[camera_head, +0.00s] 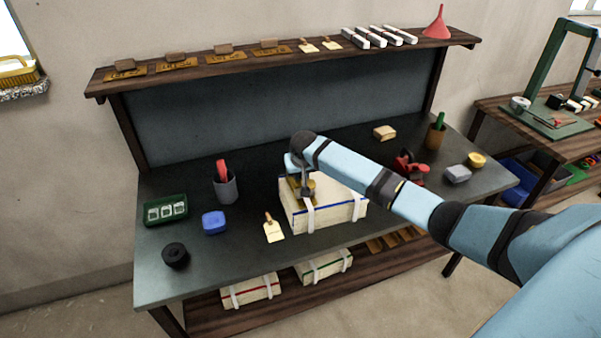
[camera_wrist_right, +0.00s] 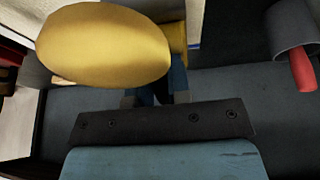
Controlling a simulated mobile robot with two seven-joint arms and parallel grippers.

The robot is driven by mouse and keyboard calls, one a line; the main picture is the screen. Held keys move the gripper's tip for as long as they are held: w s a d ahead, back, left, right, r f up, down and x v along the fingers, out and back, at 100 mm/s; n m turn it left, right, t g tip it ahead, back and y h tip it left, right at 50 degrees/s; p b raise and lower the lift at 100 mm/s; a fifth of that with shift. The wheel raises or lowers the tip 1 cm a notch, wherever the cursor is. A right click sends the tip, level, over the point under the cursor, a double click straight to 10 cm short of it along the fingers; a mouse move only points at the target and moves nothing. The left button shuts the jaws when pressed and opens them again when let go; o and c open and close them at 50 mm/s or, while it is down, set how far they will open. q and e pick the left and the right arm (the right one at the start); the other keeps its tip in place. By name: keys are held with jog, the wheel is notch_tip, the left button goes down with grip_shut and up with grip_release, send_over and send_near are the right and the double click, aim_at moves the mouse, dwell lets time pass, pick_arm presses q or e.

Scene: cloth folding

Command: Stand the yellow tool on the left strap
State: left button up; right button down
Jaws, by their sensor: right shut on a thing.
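The cream box (camera_head: 330,214) with a blue line round it lies on the dark workbench. Its white left strap (camera_head: 309,219) runs down the front near the left end, and a second white strap (camera_head: 358,207) is at the right. My right gripper (camera_head: 306,190) is over the left part of the box, shut on the yellow tool (camera_head: 295,188). The tool's rounded yellow part fills the upper left of the right wrist view (camera_wrist_right: 105,45), close to the fingers (camera_wrist_right: 155,98). The fingers hide part of the tool, and I cannot tell whether it touches the strap. My left gripper is not in view.
Left of the box are a tan tag (camera_head: 272,231), a blue container (camera_head: 214,222), a grey cup (camera_head: 226,187) with a red item, a green tray (camera_head: 166,210) and a black roll (camera_head: 175,255). A red tool (camera_head: 408,166) lies to the right.

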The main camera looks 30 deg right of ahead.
jog(key=shift+r, duration=0.1)
jog(key=c, duration=1.1)
grip_release()
jog(key=shift+o, duration=0.2)
jog(key=shift+s, duration=0.1)
